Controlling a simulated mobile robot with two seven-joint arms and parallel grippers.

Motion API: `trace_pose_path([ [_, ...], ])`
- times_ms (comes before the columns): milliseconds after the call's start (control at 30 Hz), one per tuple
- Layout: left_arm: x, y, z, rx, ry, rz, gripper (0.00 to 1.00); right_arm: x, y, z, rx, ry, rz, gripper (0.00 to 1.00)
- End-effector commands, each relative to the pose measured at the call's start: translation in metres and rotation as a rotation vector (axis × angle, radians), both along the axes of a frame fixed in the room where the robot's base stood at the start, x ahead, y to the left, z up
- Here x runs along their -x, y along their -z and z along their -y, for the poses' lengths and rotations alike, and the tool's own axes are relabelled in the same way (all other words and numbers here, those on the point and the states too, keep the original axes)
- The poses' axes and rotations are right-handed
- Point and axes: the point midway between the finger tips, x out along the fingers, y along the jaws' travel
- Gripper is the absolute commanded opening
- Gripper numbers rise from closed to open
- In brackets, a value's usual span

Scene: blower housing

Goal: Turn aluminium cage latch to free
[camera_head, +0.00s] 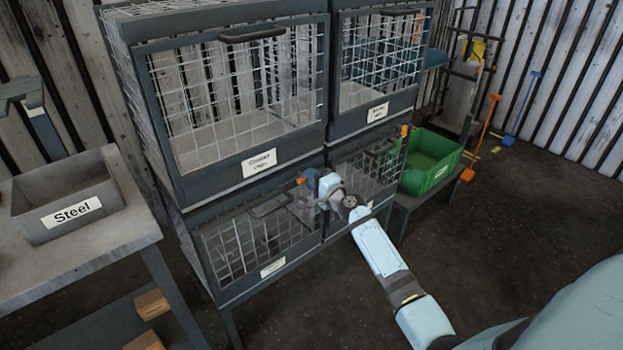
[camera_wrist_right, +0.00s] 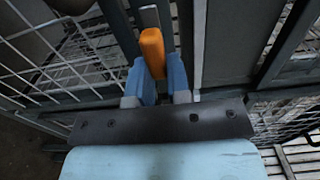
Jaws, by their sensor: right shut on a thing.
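My right gripper (camera_head: 316,184) is at the upper right corner of the lower left mesh cage (camera_head: 262,240). That cage's label (camera_head: 273,267) is too small to read, so I cannot confirm it says aluminium. In the wrist view, the right gripper (camera_wrist_right: 160,78) has its two blue fingers shut on an orange latch (camera_wrist_right: 151,48), one on each side. The latch stands roughly upright against the dark cage frame in that view. In the head view, the gripper partly hides the latch. My left gripper is not in view.
The lower right cage (camera_head: 368,168) has its own orange latch (camera_head: 404,131). The upper left cage (camera_head: 240,95) and upper right cage (camera_head: 380,60) stand above. A green bin (camera_head: 428,172) is at right; a grey Steel bin (camera_head: 70,200) sits on the left table.

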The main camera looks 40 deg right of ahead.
Motion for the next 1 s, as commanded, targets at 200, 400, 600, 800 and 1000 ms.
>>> trace_pose_path([
  [200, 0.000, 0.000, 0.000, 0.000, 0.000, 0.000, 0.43, 0.000, 0.000, 0.000, -0.001, 0.000, -0.001, 0.43],
  [400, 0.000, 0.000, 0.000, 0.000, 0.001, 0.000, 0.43, 0.000, 0.000, 0.000, 0.000, 0.000, 0.000, 0.43],
  [600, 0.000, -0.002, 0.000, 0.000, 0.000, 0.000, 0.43, 0.018, 0.001, 0.001, 0.000, 0.000, -0.002, 0.43],
  [800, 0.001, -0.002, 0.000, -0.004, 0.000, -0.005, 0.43, 0.062, 0.000, 0.005, 0.002, 0.000, -0.003, 0.43],
  [1000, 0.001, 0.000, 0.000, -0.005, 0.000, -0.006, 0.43, 0.105, 0.002, 0.008, 0.000, 0.000, -0.003, 0.43],
])
